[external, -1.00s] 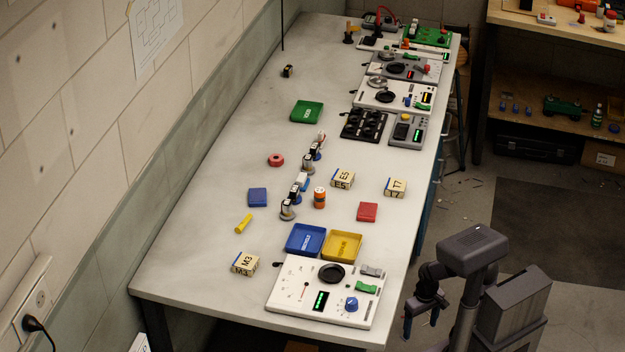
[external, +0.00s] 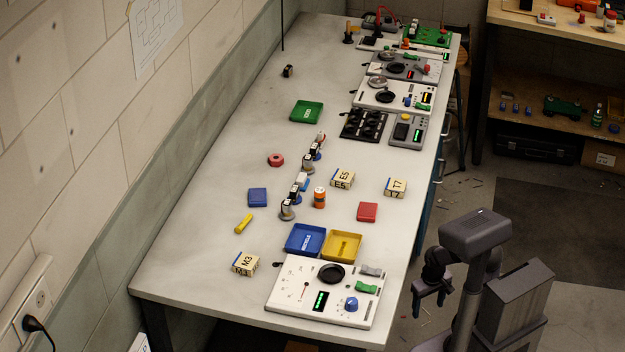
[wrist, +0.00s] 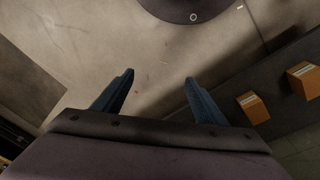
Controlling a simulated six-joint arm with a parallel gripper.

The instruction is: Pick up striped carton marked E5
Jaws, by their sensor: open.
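The striped carton marked E5 (external: 342,179) is a small cream box with dark lettering. It stands on the bench to the right of a row of small servo-like parts. Similar cartons marked T7 (external: 395,187) and M3 (external: 245,263) stand to its right and at the near left. My gripper (external: 431,302) hangs beyond the bench's right edge, well away from the carton, over the floor. In the wrist view my gripper (wrist: 158,85) shows two blue fingers spread apart with nothing between them.
A blue tray (external: 292,248) and a yellow tray (external: 328,253) lie in front of the carton, behind a white control panel (external: 290,309). An orange cylinder (external: 320,198) stands close to its left, a red block (external: 367,212) nearer the front. The bench's far left surface is mostly clear.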

